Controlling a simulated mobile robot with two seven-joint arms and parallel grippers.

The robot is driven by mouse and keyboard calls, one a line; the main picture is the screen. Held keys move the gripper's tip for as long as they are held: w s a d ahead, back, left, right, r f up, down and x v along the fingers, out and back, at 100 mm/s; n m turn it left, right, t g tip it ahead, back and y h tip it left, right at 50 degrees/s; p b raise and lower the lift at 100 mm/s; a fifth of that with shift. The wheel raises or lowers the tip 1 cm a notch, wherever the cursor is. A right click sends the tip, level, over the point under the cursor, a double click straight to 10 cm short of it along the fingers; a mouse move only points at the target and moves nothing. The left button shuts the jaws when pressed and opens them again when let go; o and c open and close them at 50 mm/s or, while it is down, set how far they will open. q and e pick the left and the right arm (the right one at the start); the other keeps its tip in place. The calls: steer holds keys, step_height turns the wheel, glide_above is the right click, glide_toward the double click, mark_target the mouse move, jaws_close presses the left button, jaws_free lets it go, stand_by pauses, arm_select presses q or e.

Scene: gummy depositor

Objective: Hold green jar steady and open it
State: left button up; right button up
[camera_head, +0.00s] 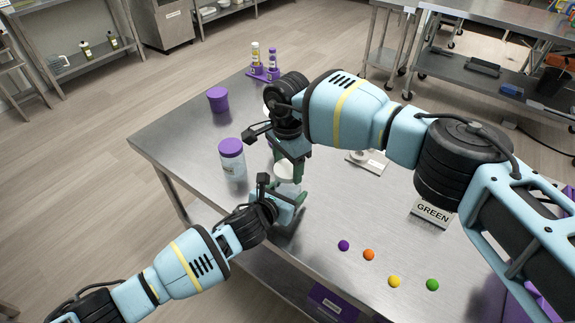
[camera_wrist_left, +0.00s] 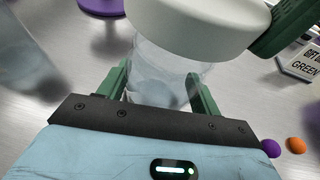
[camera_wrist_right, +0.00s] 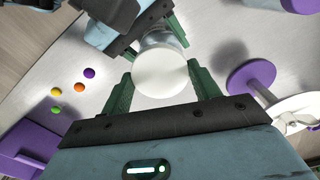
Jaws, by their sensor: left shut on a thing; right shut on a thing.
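The jar stands upright between my two grippers, with a clear body (camera_wrist_left: 165,75) and a pale white lid (camera_wrist_left: 200,28). In the head view the lid (camera_head: 286,172) shows, with much of the jar hidden by my grippers. My left gripper (camera_wrist_left: 160,88) is shut around the clear body, below the lid. My right gripper (camera_wrist_right: 163,82) is shut on the lid from above, its green fingers on either side of it. The lid (camera_wrist_right: 160,72) appears seated on the jar; I cannot tell whether it has turned.
A purple-lidded clear jar (camera_head: 231,160) stands close to the left of the grippers, with a purple container (camera_head: 218,99) behind it. Several coloured candies (camera_head: 369,255) lie at the table's front. A GREEN sign (camera_head: 432,212) stands right. The steel table (camera_head: 330,205) is bare between.

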mark_target(288, 168)
steer(key=shift+r, duration=1.7)
arm_select(q)
steer(key=o, duration=2)
steer(key=shift+c, duration=0.2)
steer(key=shift+s+a+r, duration=0.25)
steer(key=shift+s+r, duration=0.05)
steer(key=shift+s, duration=0.15)
arm_select(e)
steer(key=shift+w+r, duration=0.1)
steer(key=shift+r, duration=0.45)
arm_select(q)
steer(key=p+v, duration=0.2)
steer(key=v, duration=0.7)
steer(key=shift+s+a+r, duration=0.1)
steer(key=shift+s+r, duration=0.05)
steer(key=shift+s, duration=0.1)
steer(key=shift+s+a+r, duration=0.15)
steer(key=shift+s+a, duration=0.15)
steer(key=shift+s, duration=0.25)
arm_select(e)
step_height(288, 168, up, 6)
steer(key=t, duration=0.1)
steer(key=shift+r, duration=0.2)
